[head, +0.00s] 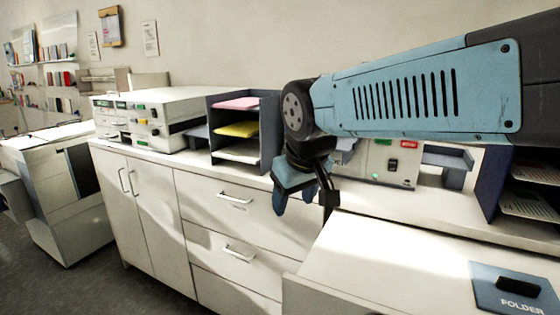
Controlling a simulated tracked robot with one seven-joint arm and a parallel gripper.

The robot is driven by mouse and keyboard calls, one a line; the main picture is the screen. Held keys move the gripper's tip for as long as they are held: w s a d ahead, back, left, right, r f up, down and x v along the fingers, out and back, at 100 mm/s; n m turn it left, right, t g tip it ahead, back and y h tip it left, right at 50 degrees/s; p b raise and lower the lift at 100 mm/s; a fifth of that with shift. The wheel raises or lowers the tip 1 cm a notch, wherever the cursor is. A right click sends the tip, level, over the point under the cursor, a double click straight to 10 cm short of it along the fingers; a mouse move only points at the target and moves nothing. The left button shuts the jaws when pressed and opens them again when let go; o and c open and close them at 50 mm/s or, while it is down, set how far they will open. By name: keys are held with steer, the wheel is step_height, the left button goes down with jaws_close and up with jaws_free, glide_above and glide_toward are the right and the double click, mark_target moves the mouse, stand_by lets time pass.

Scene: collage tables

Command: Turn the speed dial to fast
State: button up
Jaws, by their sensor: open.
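My gripper (304,205) hangs from the blue arm, fingers pointing down, in front of the counter edge. It is open, with nothing seen between its fingers. I cannot make out a dial marked for speed. A white control box (388,165) stands on the counter behind my gripper, with a green button, a black switch and a red label. My arm hides its upper and left parts. Another white machine (165,117) at the left has a front panel with green and yellow buttons and small dark controls, too small to read.
A dark paper rack (268,130) with pink, yellow and white sheets stands left of my gripper. A white surface (390,250) at lower right bears a blue plate marked FOLDER (490,297) with a black handle. Another dark rack (490,190) stands at the right edge. Drawers (250,215) front the counter.

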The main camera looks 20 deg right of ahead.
steer(key=w+d+f+n+g+h, duration=0.25)
steer(key=w+d+n+h, duration=0.25)
steer(key=w+d+n, duration=0.25)
steer(key=w+d+f+n+g+h, duration=0.1)
steer(key=w+d+f+n+h, duration=0.35)
steer(key=w+d+n, duration=0.35)
steer(key=w+a+f+n+t+h, duration=0.2)
steer(key=w+n+t, duration=0.3)
steer(key=w+n, duration=0.4)
steer(key=w+a+f+n+t+h, duration=0.2)
steer(key=w+n+t, duration=0.4)
steer(key=w, duration=0.6)
steer(key=shift+n+g, duration=0.65)
steer(key=shift+g, duration=0.1)
steer(key=x, duration=1.3)
steer(key=shift+d+f, duration=0.1)
steer(key=shift+d, duration=0.05)
steer(key=c, duration=1)
